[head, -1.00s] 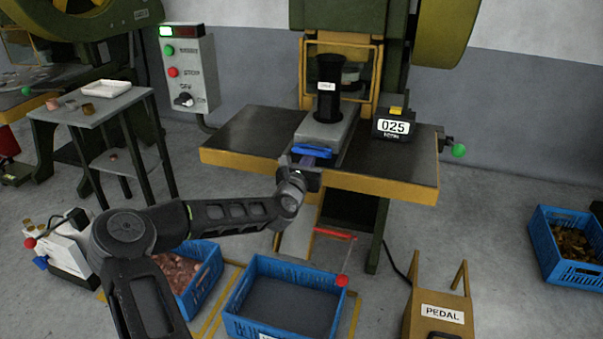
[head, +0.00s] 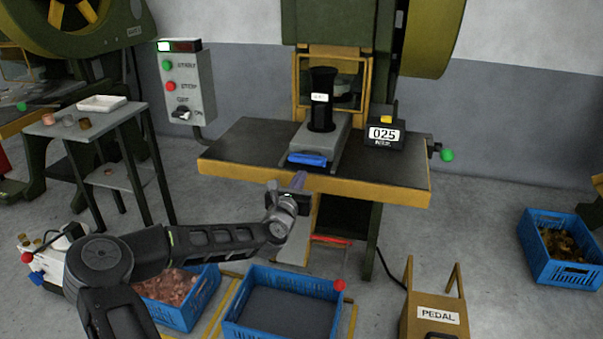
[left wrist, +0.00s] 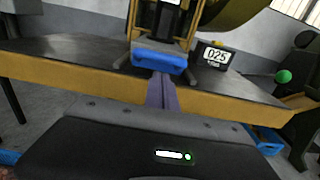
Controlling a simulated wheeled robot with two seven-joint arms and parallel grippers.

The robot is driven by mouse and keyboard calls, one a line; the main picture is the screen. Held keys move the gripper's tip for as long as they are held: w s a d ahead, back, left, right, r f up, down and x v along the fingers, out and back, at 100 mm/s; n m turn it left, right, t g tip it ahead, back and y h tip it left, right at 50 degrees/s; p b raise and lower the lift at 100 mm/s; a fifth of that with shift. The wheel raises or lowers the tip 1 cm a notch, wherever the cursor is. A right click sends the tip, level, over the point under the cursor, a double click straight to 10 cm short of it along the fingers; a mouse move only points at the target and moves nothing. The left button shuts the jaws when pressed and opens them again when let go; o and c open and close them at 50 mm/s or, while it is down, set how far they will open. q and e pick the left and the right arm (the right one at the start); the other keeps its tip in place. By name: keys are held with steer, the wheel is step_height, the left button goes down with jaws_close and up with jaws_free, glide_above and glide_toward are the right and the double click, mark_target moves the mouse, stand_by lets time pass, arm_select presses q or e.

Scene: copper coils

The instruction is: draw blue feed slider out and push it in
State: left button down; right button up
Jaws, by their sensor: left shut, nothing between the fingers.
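The blue feed slider (head: 307,159) sits at the front end of the grey block (head: 328,133) on the press table. Its blue front is also in the left wrist view (left wrist: 160,59). My left gripper (head: 299,178) is shut and empty, in front of the table edge, with its fingertips apart from the slider in the head view. In the left wrist view the shut fingers (left wrist: 161,84) point at the slider and overlap its lower edge in the picture. My right gripper is not in view.
The press table (head: 240,150) has a yellow front edge. A black counter box reading 025 (head: 384,133) stands right of the block. A blue crate (head: 235,331), a red-knobbed lever (head: 340,285) and the pedal box (head: 432,318) are below.

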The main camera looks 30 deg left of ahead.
arm_select(q)
steer(key=p+v, duration=0.1)
steer(key=v, duration=0.5)
steer(key=shift+s, duration=0.35)
steer(key=shift+r, duration=0.1)
